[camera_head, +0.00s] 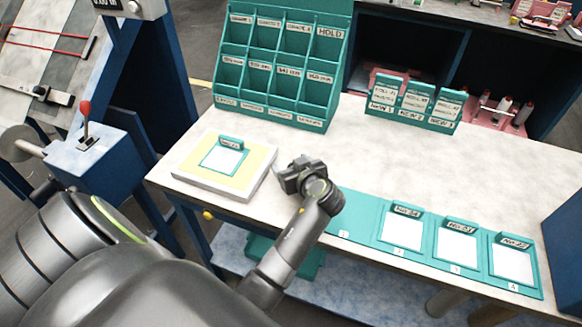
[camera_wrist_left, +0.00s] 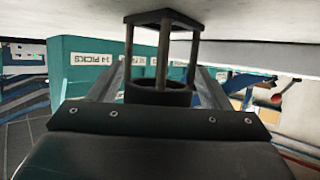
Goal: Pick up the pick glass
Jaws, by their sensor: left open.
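The pick glass (camera_wrist_left: 163,57) shows in the left wrist view as a small dark stand, with a square frame, thin posts and a round lens ring. Its frame meets the pale surface at the top of that view. My left gripper (camera_wrist_left: 160,88) is open, with one finger on each side of the lens ring. I cannot tell whether either finger touches it. In the head view my left gripper (camera_head: 298,176) is low over the table beside the yellow-topped pad, and I cannot make out the pick glass apart from it. My right gripper is not in view.
The white table (camera_head: 370,160) has free room behind and right of the gripper. A yellow-topped pad (camera_head: 190,178) lies left. A teal sorter (camera_head: 275,115) stands behind, and smaller teal holders (camera_head: 410,120) back right. A teal card tray (camera_head: 420,255) lies along the front edge.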

